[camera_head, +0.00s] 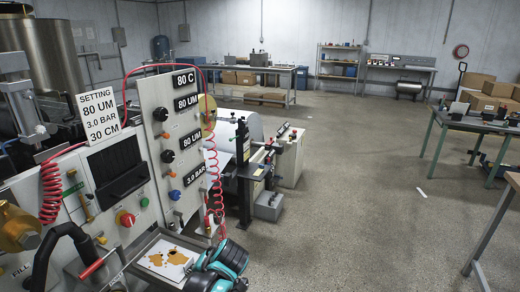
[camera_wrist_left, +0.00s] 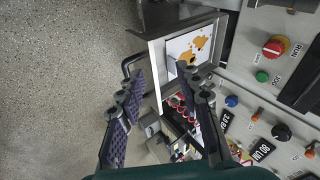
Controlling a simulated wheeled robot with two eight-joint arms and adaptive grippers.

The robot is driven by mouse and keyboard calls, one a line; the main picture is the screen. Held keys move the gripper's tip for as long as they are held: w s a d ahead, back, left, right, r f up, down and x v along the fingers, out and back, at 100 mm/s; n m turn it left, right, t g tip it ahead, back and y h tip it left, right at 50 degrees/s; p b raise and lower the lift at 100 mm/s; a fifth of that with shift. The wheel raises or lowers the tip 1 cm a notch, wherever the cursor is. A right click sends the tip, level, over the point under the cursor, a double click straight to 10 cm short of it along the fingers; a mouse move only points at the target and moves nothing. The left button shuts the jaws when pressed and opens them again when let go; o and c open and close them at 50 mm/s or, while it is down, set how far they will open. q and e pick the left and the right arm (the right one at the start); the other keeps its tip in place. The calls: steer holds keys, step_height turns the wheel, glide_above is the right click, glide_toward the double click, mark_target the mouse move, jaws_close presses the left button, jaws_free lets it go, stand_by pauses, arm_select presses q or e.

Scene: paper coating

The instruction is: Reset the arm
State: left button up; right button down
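My left arm (camera_head: 222,266), teal and black, shows at the bottom of the head view, just right of a metal tray with a stained white sheet (camera_head: 168,258). In the left wrist view the two dark, padded fingers of my left gripper (camera_wrist_left: 161,74) are spread apart with nothing between them. The stained sheet (camera_wrist_left: 188,44) lies in its tray beyond the fingertips; I see no contact with it. My right arm and gripper are not in view.
The control panel (camera_head: 174,145) with knobs and labels stands close at left, beside a settings sign (camera_head: 99,115). The coating machine with a white roll (camera_head: 238,122) is behind it. Workbenches (camera_head: 470,122) stand right and back. The middle floor (camera_head: 345,200) is clear.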

arm_select(q)
steer(key=s+r+n+t+h, duration=0.1)
steer(key=s+h, duration=0.4)
steer(key=s, duration=1.1)
steer(key=n+t, duration=0.1)
steer(key=n, duration=0.1)
steer(key=shift+s+r+n+t+h, duration=0.15)
steer(key=shift+s+n+t+h, duration=0.15)
steer(key=shift+n, duration=0.1)
